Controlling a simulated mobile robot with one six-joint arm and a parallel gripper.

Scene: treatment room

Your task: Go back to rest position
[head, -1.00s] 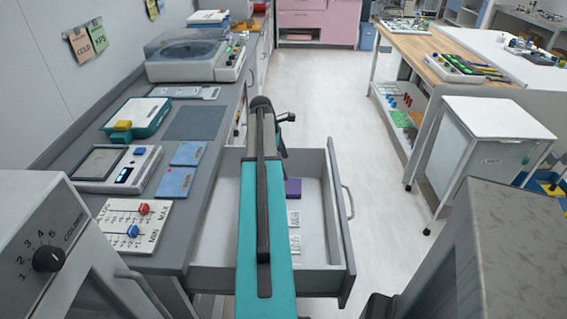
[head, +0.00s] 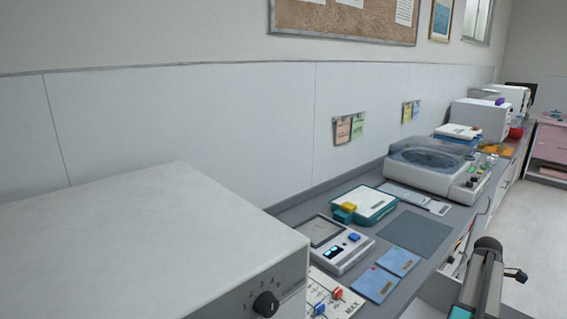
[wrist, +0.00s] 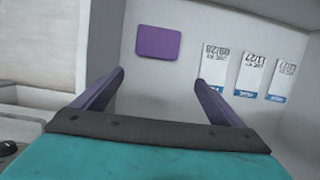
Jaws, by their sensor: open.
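My gripper (wrist: 159,78) is open in the wrist view, its two purple fingers apart with nothing between them. It points into the open drawer (wrist: 160,105). A flat purple block (wrist: 158,43) lies in the drawer beyond the fingertips, apart from them. Three white labelled cards (wrist: 215,68) with blue ends lie to its right. In the head view my arm shows only at the lower right, and the fingers cannot be made out there.
A large grey cabinet (head: 150,245) with a numbered dial fills the lower left. The counter holds a slider panel (head: 330,295), a device with a lit display (head: 340,250), blue cards (head: 376,283), a teal-edged scale (head: 365,203) and a centrifuge-like machine (head: 430,165). Floor (head: 540,220) shows at right.

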